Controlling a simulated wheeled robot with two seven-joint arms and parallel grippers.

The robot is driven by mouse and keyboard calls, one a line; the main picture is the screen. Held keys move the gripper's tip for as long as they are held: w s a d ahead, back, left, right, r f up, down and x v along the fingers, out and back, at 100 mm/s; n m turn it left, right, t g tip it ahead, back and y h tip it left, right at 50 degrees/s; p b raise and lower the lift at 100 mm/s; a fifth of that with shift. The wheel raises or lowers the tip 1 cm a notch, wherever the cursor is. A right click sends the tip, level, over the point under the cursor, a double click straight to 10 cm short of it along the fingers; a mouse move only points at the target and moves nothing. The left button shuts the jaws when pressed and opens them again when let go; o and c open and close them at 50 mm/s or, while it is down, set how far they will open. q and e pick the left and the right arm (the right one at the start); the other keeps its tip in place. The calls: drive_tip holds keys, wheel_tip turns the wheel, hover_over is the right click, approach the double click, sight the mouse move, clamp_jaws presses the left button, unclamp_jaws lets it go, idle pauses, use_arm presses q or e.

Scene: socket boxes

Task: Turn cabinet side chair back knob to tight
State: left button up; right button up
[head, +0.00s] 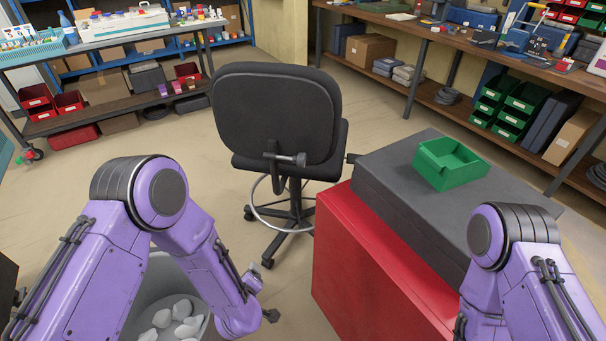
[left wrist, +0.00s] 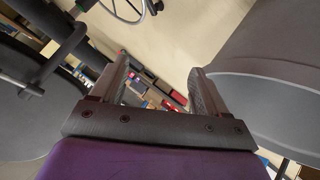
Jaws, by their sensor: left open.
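The black office chair (head: 277,112) stands in the middle of the head view with its back toward me. A dark knob (head: 298,159) on a short horizontal stem sticks out to the right, toward the cabinet, from the bracket at the bottom of the backrest. Its tightness cannot be told. My left gripper (head: 262,298) is low, in front of and below the knob, apart from it. In the left wrist view its two fingers (left wrist: 160,85) are spread with nothing between them. Dark chair parts appear at the upper left there. My right gripper is out of view.
A red cabinet (head: 350,262) with a dark grey top (head: 385,185) stands right of the chair, holding a green bin (head: 450,165). A grey bin with whitish lumps (head: 170,318) is below my left arm. Workbenches stand behind; the floor left of the chair is clear.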

use_arm(q)
drive_tip(key=w+d+r+n+t+b, duration=0.3)
drive_tip(key=w+d, duration=0.3)
drive_tip(key=w, duration=0.4)
drive_tip(key=n+t+b, duration=0.3)
drive_tip(key=n+b, duration=0.2)
approach(303, 164)
drive_tip(key=f, duration=0.1)
drive_tip(key=x, duration=0.6)
drive_tip(key=r+x, duration=0.1)
drive_tip(key=x, duration=0.3)
drive_tip(key=shift+p, duration=0.3)
drive_tip(key=shift+w+a+f, duration=0.1)
drive_tip(key=shift+w, duration=0.45)
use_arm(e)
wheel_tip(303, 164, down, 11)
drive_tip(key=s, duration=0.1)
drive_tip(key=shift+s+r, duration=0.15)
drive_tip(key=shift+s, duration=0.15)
